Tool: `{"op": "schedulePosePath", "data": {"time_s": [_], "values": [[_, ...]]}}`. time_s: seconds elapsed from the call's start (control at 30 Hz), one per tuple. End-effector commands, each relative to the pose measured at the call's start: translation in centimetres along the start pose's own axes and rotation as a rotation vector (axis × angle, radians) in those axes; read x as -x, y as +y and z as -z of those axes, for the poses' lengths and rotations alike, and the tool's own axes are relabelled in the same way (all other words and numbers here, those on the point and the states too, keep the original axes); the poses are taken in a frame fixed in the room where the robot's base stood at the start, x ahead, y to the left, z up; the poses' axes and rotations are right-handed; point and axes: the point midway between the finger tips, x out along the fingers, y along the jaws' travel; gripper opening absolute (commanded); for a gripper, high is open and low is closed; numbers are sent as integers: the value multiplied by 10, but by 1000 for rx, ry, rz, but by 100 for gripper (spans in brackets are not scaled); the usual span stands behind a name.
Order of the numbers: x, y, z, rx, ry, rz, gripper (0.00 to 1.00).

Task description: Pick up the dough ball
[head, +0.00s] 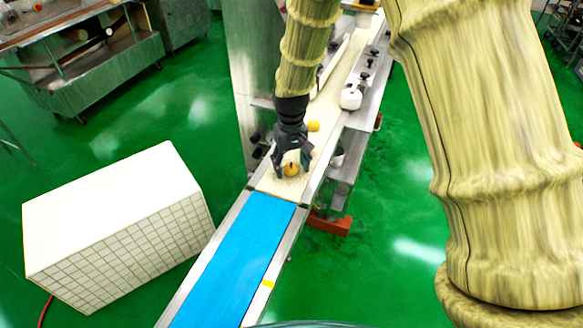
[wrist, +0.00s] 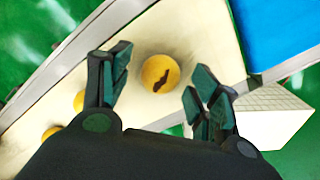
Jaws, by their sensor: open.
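A yellow dough ball (head: 291,169) with a dark mark on it lies on the cream conveyor belt (head: 268,183) near the belt's front end. My gripper (head: 291,172) is over it with its fingers open. No contact with either finger is clear to see. A second yellow ball (head: 313,126) lies farther back on the belt.
A blue belt (head: 240,250) with metal side rails continues toward me from the cream belt. A white tiled box (head: 120,220) stands on the green floor at left. A white motor-like part (head: 351,97) sits beside the belt at right.

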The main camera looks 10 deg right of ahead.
Motion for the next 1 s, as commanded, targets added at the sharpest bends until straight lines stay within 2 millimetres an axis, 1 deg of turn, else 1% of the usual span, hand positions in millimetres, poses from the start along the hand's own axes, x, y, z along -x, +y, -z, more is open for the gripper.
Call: {"op": "schedulePosePath", "data": {"time_s": [0.2,0.27,0.4,0.43,0.8,1.0], "values": [[-1,0,0,0,0,0,62],[-1,0,0,0,0,0,53],[-1,0,0,0,0,0,27],[-1,0,0,0,0,0,23],[0,0,0,0,0,0,23],[12,0,0,0,1,0,23]]}}
